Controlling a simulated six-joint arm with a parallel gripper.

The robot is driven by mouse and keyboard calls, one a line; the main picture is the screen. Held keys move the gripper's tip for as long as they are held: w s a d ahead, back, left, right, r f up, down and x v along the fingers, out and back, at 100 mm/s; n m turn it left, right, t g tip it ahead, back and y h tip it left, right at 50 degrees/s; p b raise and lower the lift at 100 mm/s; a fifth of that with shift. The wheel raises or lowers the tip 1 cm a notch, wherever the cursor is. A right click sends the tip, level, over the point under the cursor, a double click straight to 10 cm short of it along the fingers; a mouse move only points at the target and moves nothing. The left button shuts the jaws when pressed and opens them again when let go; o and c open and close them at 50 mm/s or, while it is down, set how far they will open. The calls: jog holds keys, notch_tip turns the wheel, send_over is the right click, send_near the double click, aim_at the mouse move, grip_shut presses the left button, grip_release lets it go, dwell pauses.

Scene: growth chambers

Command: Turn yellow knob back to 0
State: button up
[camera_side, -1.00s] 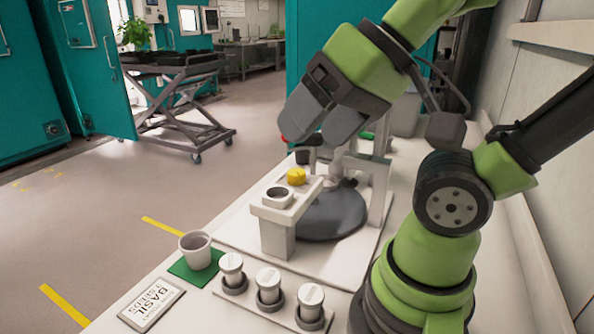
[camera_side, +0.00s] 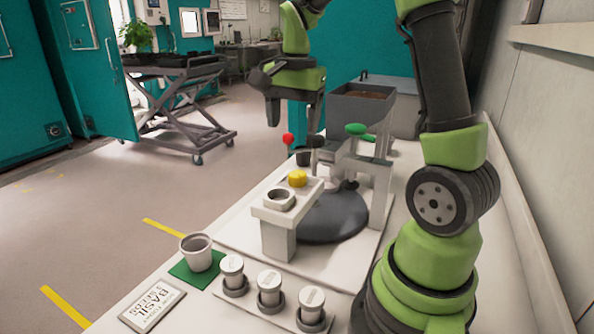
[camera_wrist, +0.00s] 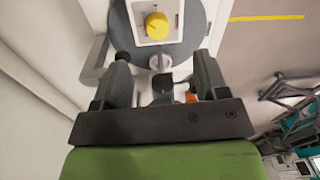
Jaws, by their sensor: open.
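The yellow knob (camera_side: 297,178) sits on top of a white block on the machine, behind a round cup holder. The knob also shows at the top of the wrist view (camera_wrist: 158,26), with a dark mark on its face; I cannot read any 0 mark or scale. My gripper (camera_side: 291,126) points down, above and behind the knob, apart from it. In the wrist view my gripper (camera_wrist: 163,62) has its fingers spread wide with nothing held between them; the knob lies beyond the fingertips.
A red ball-topped lever (camera_side: 288,139) stands close below my gripper. A green handle (camera_side: 358,129) and a hopper (camera_side: 362,105) of dark soil are at the right. A cup (camera_side: 196,251) on a green mat, several lidded jars and a basil seed sign (camera_side: 152,305) are in front.

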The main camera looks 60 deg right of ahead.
aim_at(297, 173)
jog(key=shift+m+g, duration=0.4)
jog(key=shift+m, duration=0.3)
jog(key=f, duration=0.4)
jog(key=d+f, duration=0.1)
jog(key=f, duration=0.3)
jog(key=d+f, duration=0.1)
jog(key=f, duration=0.2)
jog(key=shift+w+d+f, duration=0.15)
jog(key=shift+f, duration=0.25)
jog(key=c, duration=0.9)
